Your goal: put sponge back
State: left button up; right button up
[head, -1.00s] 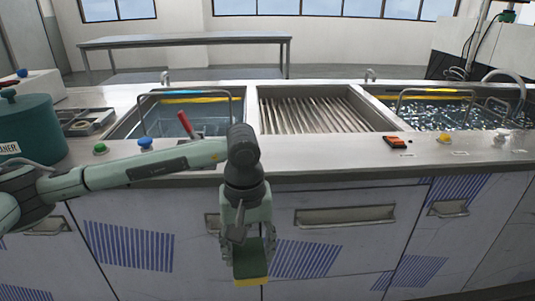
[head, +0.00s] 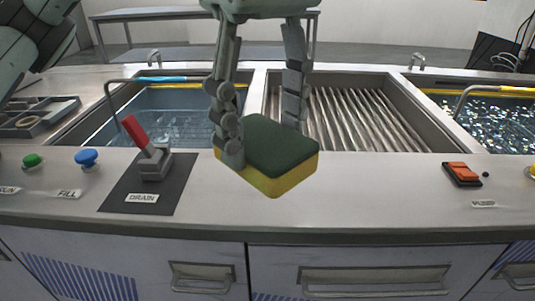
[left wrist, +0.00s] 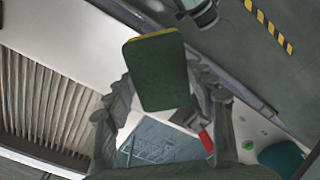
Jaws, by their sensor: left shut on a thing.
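The sponge (head: 272,158), yellow with a dark green scouring layer on top, is held by my left gripper (head: 262,130) in the middle of the head view. The gripper's fingers come down from above and are shut on its sides. The sponge appears above the steel counter's front strip, in front of the ribbed drain section; its exact height is hard to tell. In the left wrist view the sponge (left wrist: 160,72) shows its green face between the fingers (left wrist: 155,105). My right gripper is not in view.
A red-handled drain lever (head: 152,160) stands on the counter left of the sponge. Green (head: 32,160) and blue (head: 87,158) buttons are further left. An orange switch (head: 462,173) is at right. Water-filled tanks (head: 165,110) flank the ribbed section (head: 350,118).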

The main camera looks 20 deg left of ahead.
pick_arm(q)
jog(key=w+a+f, duration=0.1)
jog(key=w, duration=0.1)
jog(key=w+a+f, duration=0.1)
jog(key=w+f, duration=0.1)
jog(key=w, duration=0.1)
jog(key=w+a+f, duration=0.1)
jog(key=w+f, duration=0.1)
jog(key=w, duration=0.1)
jog(key=shift+f, duration=0.15)
notch_tip(320, 180, down, 4)
jog(key=shift+w+r, duration=0.1)
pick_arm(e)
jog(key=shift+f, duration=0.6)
pick_arm(q)
jog(key=shift+f, duration=0.25)
jog(key=o, duration=1.1)
jog(key=shift+r, duration=0.1)
jog(key=shift+r+p, duration=0.85)
jog(key=shift+r, duration=5.25)
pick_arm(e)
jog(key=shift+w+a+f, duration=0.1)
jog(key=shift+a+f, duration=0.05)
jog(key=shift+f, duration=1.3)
